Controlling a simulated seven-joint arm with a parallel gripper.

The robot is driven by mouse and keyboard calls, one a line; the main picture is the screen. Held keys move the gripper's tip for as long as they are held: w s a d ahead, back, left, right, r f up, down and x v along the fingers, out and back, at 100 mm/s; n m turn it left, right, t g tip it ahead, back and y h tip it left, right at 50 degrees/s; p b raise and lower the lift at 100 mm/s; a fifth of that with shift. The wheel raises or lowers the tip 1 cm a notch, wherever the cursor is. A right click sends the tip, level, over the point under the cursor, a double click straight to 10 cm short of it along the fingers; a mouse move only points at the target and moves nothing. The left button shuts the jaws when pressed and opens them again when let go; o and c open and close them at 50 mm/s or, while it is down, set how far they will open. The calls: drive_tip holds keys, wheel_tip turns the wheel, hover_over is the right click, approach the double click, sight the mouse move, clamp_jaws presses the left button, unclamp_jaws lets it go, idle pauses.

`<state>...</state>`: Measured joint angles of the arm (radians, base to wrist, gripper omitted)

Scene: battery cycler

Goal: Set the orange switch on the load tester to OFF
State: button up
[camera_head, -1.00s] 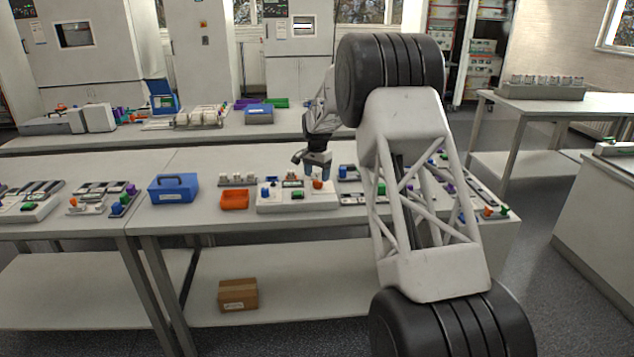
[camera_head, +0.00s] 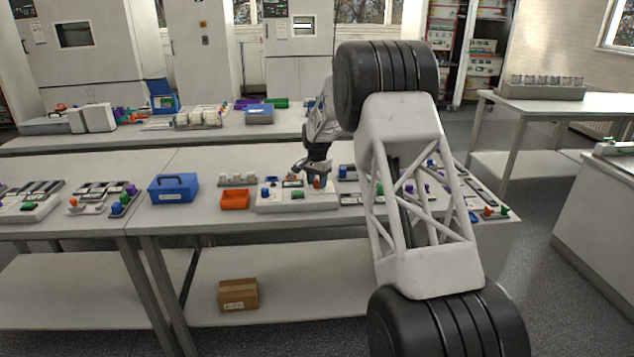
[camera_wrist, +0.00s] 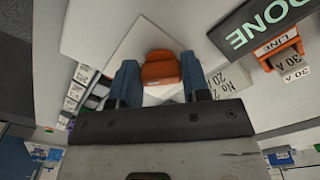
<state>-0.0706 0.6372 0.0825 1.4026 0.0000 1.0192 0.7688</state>
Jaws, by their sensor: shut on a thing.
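The orange switch (camera_wrist: 160,68) is between the two blue-grey fingers of my gripper (camera_wrist: 161,80) in the wrist view. The fingers are shut on it, one at each side. In the head view the orange switch (camera_head: 317,184) is a small spot on the right part of the pale load tester (camera_head: 270,205). My gripper (camera_head: 316,175) is over it there, tilted. The switch's marks and exact setting cannot be read. In the wrist view the tester's pale panel (camera_wrist: 105,25) surrounds the switch.
A dark display reading DONE (camera_wrist: 262,28) and an orange-framed LINE label (camera_wrist: 275,46) are right of the switch in the wrist view. An orange bin (camera_head: 234,200) and blue toolbox (camera_head: 173,188) stand left of the tester. Other coloured devices (camera_head: 350,174) are close on its right.

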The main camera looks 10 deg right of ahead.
drive_tip(key=shift+n, duration=0.3)
drive_tip(key=shift+c, duration=0.2)
drive_tip(key=n, duration=0.3)
drive_tip(key=shift+d, duration=0.1)
drive_tip(key=n, duration=0.4)
drive_tip(key=shift+d+n, duration=0.1)
drive_tip(key=shift+n, duration=0.2)
drive_tip(key=n, duration=0.4)
drive_tip(key=shift+d, duration=0.15)
drive_tip(key=shift+n, duration=1.9)
drive_tip(key=o, duration=0.9)
